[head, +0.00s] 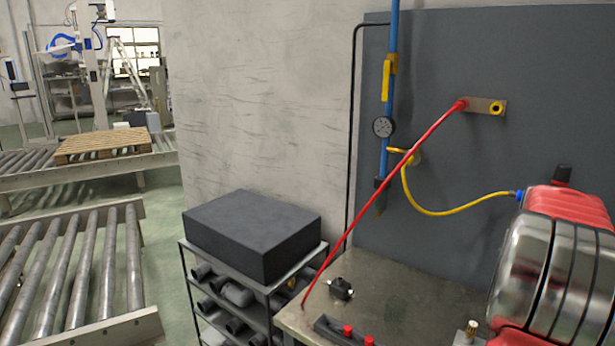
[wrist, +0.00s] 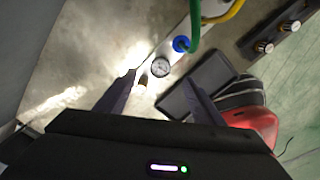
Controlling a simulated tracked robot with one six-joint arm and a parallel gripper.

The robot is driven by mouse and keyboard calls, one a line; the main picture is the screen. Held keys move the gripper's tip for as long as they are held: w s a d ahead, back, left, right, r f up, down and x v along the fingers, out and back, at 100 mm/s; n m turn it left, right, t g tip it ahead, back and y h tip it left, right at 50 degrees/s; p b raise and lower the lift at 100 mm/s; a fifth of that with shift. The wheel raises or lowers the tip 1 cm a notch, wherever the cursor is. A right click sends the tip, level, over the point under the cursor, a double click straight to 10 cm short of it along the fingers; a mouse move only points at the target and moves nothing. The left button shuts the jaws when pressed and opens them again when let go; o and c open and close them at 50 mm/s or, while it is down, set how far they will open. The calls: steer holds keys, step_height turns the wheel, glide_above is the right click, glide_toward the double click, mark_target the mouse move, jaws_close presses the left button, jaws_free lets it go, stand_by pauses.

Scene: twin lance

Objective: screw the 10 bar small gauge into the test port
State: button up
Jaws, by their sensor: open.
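A small round gauge (wrist: 160,68) with a white face and dark rim shows in the wrist view, over a pale metal surface. Its markings are too small to read. A small brass fitting (wrist: 143,80) is just to its lower left; I cannot tell whether this is the test port or whether the two touch. My gripper (wrist: 159,76) is open, with one finger on each side of the gauge in the picture and nothing clearly held. My gripper is not in the head view.
A red and silver drum-like body (head: 540,265) fills the right side, with a yellow hose (head: 440,213) to the pipe. A red rod (head: 385,180) slants down to the bench (head: 400,290). A dark block (wrist: 210,80) and a bar with round fittings (wrist: 276,35) lie near the gauge.

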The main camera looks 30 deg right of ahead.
step_height(320, 180, up, 6)
steer(key=shift+r, duration=0.25)
stand_by(0.4)
